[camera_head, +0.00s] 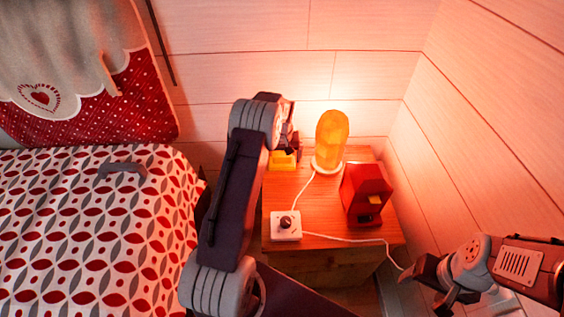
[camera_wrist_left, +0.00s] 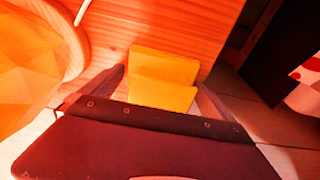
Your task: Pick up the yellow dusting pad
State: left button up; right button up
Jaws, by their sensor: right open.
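The yellow dusting pad (camera_head: 280,161) lies near the far left edge of the wooden nightstand, partly hidden behind my left gripper (camera_head: 291,142). In the left wrist view the yellow pad (camera_wrist_left: 163,72) shows as a stepped block between the two dark fingers. My left gripper is open, with one finger on each side of the pad. A thin strip of wood shows between the left finger and the pad; whether the right finger touches it I cannot tell. My right gripper (camera_head: 433,285) is open and empty, low at the right, away from the nightstand.
On the nightstand (camera_head: 331,222) stand a glowing orange lamp (camera_head: 332,139), a red box-shaped object (camera_head: 364,192) and a white dimmer box (camera_head: 286,226) with a knob and white cable. A bed (camera_head: 90,235) is at the left. Wood walls close off the back and right.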

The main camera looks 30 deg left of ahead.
pick_arm(q)
jog(key=c, duration=0.9)
notch_tip(320, 180, up, 10)
jog(key=p, duration=0.3)
jog(key=shift+c, duration=0.2)
